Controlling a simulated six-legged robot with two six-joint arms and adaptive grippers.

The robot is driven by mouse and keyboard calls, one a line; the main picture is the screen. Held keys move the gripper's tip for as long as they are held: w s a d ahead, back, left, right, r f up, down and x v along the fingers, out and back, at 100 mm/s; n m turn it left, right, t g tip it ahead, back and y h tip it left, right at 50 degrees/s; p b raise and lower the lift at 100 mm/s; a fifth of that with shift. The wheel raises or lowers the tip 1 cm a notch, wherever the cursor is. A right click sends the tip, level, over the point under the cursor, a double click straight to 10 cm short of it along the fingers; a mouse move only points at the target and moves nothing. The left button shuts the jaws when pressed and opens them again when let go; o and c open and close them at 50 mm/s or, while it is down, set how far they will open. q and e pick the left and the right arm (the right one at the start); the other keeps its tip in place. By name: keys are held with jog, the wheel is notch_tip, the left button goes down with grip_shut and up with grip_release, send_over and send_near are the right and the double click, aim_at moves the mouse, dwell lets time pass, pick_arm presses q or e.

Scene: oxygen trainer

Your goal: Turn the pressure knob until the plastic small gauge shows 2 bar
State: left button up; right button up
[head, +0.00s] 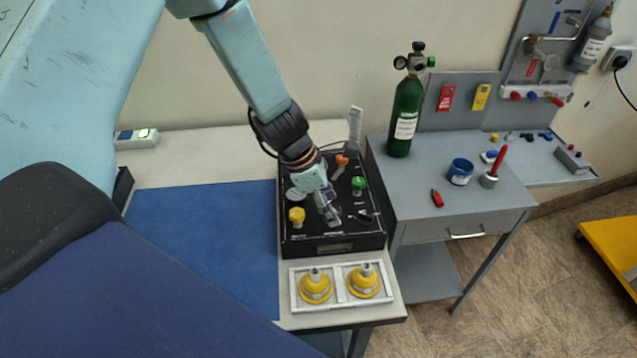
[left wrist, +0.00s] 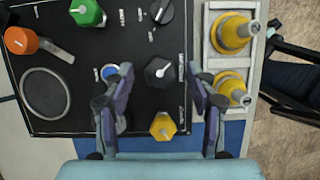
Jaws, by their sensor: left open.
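The black trainer panel (head: 310,238) lies on the table with several knobs. A black knob with a white pointer line (left wrist: 158,72) sits between the fingertips of my left gripper (left wrist: 161,80) in the left wrist view, with space on both sides. My left gripper (head: 331,212) is open over the panel's front half in the head view. A small white-faced gauge (head: 295,194) is at the panel's left; its reading is too small to tell. The knob labels are unreadable. My right gripper is not in view.
A yellow knob (head: 297,215), a green knob (head: 358,183) and an orange knob (head: 341,160) stand up from the panel. A white tray (head: 340,298) with two yellow fittings lies in front. A green cylinder (head: 405,120) stands on the grey bench. The blue mat (head: 205,235) is clear.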

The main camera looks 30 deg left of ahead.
pick_arm(q)
jog(key=shift+v, duration=1.15)
jog(key=v, duration=0.9)
jog(key=shift+s+a, duration=0.1)
jog(key=shift+s, duration=0.05)
